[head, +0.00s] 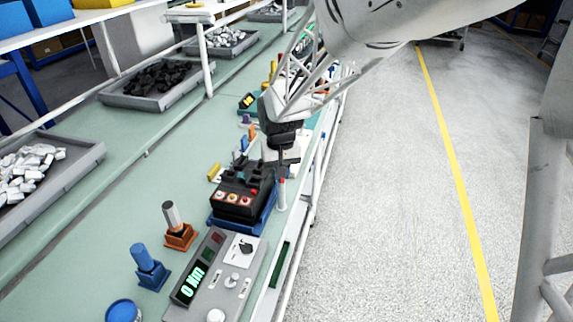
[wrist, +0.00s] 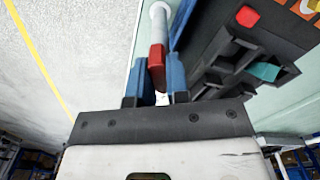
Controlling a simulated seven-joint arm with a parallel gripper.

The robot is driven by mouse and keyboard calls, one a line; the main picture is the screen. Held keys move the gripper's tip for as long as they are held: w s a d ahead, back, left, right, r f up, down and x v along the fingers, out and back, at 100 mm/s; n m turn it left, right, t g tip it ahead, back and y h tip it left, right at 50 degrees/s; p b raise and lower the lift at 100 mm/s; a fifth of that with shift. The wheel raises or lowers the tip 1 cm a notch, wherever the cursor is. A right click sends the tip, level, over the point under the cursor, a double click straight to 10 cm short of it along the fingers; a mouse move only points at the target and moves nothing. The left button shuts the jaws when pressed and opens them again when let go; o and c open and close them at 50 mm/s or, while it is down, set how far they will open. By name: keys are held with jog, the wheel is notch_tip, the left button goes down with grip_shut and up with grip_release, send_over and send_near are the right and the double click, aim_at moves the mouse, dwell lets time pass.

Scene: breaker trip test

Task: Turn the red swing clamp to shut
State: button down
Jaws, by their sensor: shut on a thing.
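The red swing clamp (wrist: 157,68) is a red arm with a pale round end, between my gripper's blue fingers (wrist: 154,92) in the wrist view. My gripper is shut on it, near its red end. In the head view my gripper (head: 282,160) points down at the right side of the black breaker (head: 238,202), and a small red and white part of the clamp (head: 281,192) shows below it. The breaker sits in a blue fixture (head: 218,224). It also shows at the right of the wrist view (wrist: 225,60), with a red button and a teal part.
A grey meter panel (head: 205,275) reading "0 Nm" and a control box with knobs (head: 235,278) stand in front of the breaker. Tools in an orange holder (head: 180,237) and a blue holder (head: 152,275) stand left. The bench edge and a rail lie close right.

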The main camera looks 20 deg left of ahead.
jog(key=n, duration=0.6)
jog(key=shift+n, duration=0.3)
jog(key=n, duration=0.5)
jog(key=shift+n, duration=0.4)
jog(key=c, duration=1.1)
grip_release()
jog(key=shift+r, duration=0.1)
jog(key=shift+r, duration=3.85)
